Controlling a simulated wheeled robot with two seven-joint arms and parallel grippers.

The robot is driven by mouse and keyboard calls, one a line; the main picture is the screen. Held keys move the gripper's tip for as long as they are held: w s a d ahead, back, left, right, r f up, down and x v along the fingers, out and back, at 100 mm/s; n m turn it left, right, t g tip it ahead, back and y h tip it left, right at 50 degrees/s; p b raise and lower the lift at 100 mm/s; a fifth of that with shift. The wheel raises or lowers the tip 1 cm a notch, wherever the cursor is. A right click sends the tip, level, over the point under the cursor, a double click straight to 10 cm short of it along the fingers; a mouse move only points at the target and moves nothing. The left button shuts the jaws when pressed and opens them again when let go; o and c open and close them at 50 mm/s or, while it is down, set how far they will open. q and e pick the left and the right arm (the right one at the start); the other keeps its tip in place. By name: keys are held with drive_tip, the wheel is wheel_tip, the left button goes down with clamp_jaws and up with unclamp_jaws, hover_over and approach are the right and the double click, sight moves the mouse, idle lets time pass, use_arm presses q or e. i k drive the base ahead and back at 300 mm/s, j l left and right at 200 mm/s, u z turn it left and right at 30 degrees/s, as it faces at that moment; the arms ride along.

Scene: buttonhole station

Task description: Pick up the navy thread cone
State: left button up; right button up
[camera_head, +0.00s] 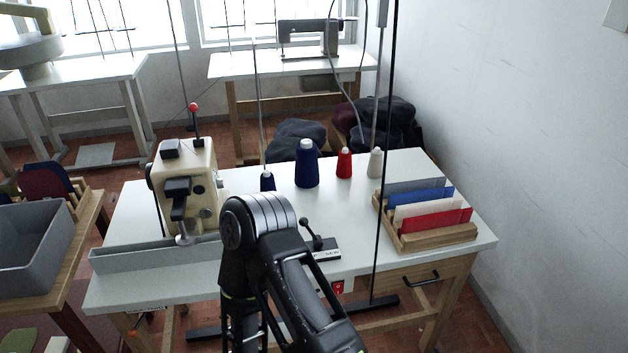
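A large navy thread cone (306,166) with a pale tip stands upright on the white sewing table, towards its back edge. One of my black arms rises from the bottom of the picture and bends in front of the table, below the cones. Neither gripper's fingers can be made out. Nothing visible touches the large navy cone.
A red cone (344,162) and a cream cone (375,163) stand to the right. A cream sewing machine (187,185) stands left. A wooden rack (437,238) of coloured pieces sits at the right edge. A thin dark pole (385,150) rises in front.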

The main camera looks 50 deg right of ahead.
sight(267, 179)
drive_tip(key=k+l, duration=0.2)
drive_tip(key=l, duration=0.15)
drive_tip(key=k+l, duration=0.15)
drive_tip(key=l, duration=0.15)
drive_tip(key=k+l, duration=0.2)
drive_tip(key=l, duration=0.15)
drive_tip(key=k+l, duration=0.2)
drive_tip(key=l, duration=0.15)
